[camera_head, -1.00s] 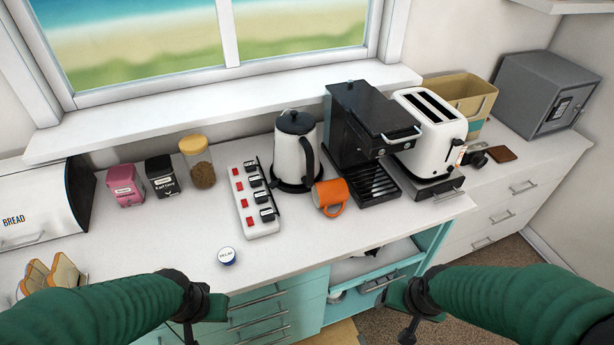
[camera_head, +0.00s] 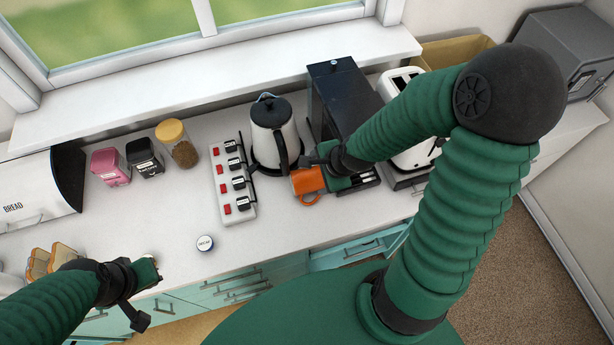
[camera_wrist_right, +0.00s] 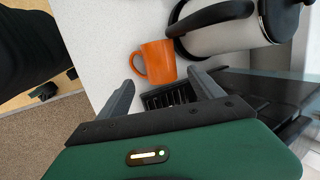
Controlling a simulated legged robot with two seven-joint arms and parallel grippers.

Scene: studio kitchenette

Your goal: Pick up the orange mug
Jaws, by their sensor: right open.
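The orange mug (camera_head: 305,183) lies on the white counter in front of the kettle, beside the black coffee machine. My right gripper (camera_head: 324,170) is right at the mug and hides part of it in the head view. In the right wrist view the mug (camera_wrist_right: 158,62) shows ahead of the open fingers (camera_wrist_right: 163,86), lined up with the gap between them. I cannot tell whether a finger touches it. My left gripper (camera_head: 146,288) is at the lower left, over the counter's front edge, away from the mug. Its fingers are too unclear to tell open from shut.
The kettle (camera_head: 275,130) stands just behind the mug, and a power strip (camera_head: 232,185) lies to its left. The coffee machine (camera_head: 335,105) and toaster (camera_head: 412,155) are to the right. A round lid-like item (camera_head: 204,243) lies on otherwise clear counter at front left.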

